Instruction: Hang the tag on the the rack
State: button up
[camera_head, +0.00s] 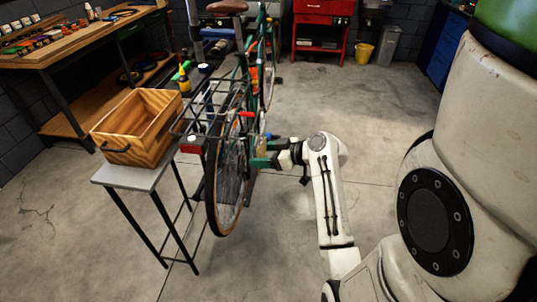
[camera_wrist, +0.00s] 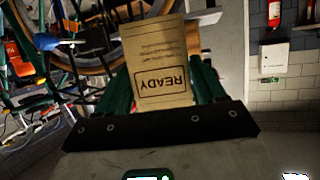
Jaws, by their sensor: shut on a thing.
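The tag (camera_wrist: 158,62) is a tan card marked READY, which reads upside down in the wrist view. My gripper (camera_wrist: 164,82) has green fingers on either side of the tag and is shut on it. In the head view my gripper (camera_head: 262,154) is just right of the bicycle's rear wheel (camera_head: 226,185). The black wire rack (camera_head: 212,112) is over that wheel, to the left of and above my gripper. The tag is too small to make out clearly in the head view. I cannot tell whether it touches the rack.
A wooden crate (camera_head: 143,128) stands on a narrow grey table (camera_head: 140,178) left of the bicycle. A workbench (camera_head: 75,48) is at the back left. A red cabinet (camera_head: 322,30) and a yellow bin (camera_head: 363,52) are at the back. The floor right of the bicycle is clear.

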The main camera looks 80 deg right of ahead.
jog(key=w+f+b, duration=0.1)
jog(key=w, duration=0.6)
jog(key=shift+w+a+f, duration=0.15)
jog(key=shift+w+a, duration=0.1)
jog(key=shift+a, duration=0.05)
dwell(0.5)
dwell(0.7)
jog(key=o, duration=1.1)
jog(key=b+v, duration=0.1)
jog(key=v, duration=0.9)
jog(key=shift+s+a, duration=0.1)
jog(key=shift+s, duration=0.25)
